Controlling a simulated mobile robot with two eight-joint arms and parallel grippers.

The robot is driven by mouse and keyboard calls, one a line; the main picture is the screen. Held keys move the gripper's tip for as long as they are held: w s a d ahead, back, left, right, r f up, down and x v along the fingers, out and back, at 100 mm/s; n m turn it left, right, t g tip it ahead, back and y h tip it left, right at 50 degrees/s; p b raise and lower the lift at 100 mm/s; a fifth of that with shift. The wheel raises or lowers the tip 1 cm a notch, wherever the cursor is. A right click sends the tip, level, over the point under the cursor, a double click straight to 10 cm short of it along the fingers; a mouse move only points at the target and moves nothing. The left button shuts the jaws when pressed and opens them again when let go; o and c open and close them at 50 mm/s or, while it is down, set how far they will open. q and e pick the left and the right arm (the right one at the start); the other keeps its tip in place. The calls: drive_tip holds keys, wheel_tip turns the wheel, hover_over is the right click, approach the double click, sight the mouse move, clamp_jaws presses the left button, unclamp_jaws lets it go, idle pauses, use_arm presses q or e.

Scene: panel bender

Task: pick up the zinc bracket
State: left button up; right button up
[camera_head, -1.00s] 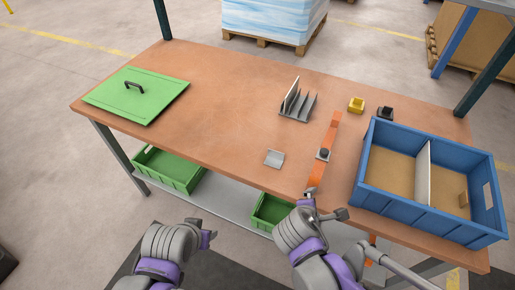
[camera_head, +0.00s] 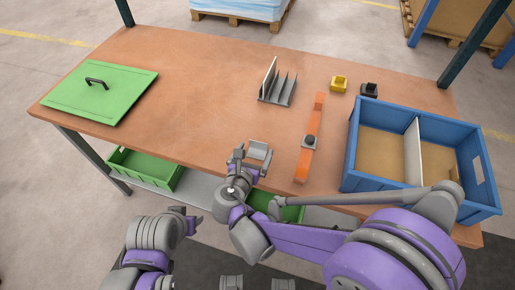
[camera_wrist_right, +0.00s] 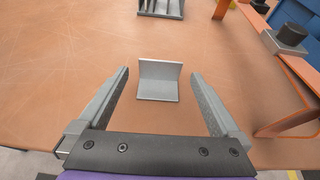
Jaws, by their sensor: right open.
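The zinc bracket (camera_head: 258,149) is a small grey L-shaped piece on the brown table top (camera_head: 190,90), near its front edge. In the right wrist view the bracket (camera_wrist_right: 158,80) lies ahead, between the lines of the two fingers and apart from them. My right gripper (camera_head: 246,160) is open and empty, just in front of and left of the bracket; its fingers also show in the right wrist view (camera_wrist_right: 158,88). My left gripper (camera_head: 190,222) is low at the front, off the table; its jaws are too small to read.
An orange strip (camera_head: 308,140) with a dark knob lies right of the bracket. A grey slotted rack (camera_head: 278,92) stands behind. A green lid (camera_head: 95,98) lies at left.

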sight(258, 144)
drive_tip(key=x, duration=0.4)
drive_tip(key=shift+w+d+r, duration=0.1)
drive_tip(key=shift+w, duration=0.2)
drive_tip(key=shift+c, duration=0.3)
drive_tip(key=c, duration=1.3)
drive_tip(key=shift+o, duration=0.2)
drive_tip(key=shift+r, duration=0.1)
